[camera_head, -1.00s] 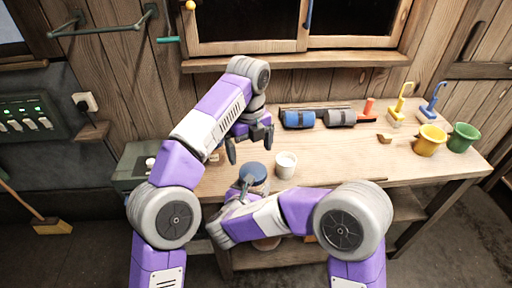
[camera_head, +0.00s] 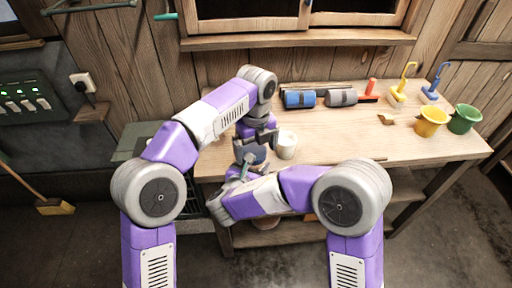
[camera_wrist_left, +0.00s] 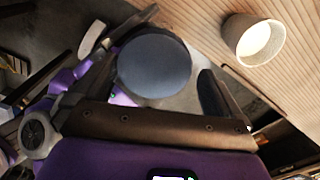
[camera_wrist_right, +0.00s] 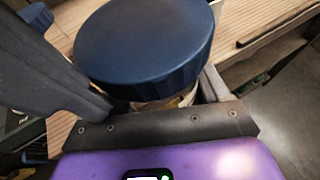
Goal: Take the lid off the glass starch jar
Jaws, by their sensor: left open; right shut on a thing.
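The glass starch jar has a round, dark blue lid (camera_head: 254,156), which also shows from above in the left wrist view (camera_wrist_left: 155,67) and close up in the right wrist view (camera_wrist_right: 145,40). A narrow strip of the glass body (camera_wrist_right: 172,101) shows under the lid; the rest is hidden. My right gripper (camera_head: 246,166) is shut on the jar body below the lid. My left gripper (camera_head: 256,142) is open just above the lid, with one finger on either side of it; I cannot tell whether they touch it.
A white cup (camera_head: 287,145) stands close to the right of the jar on the wooden bench (camera_head: 340,137). The bench middle is clear.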

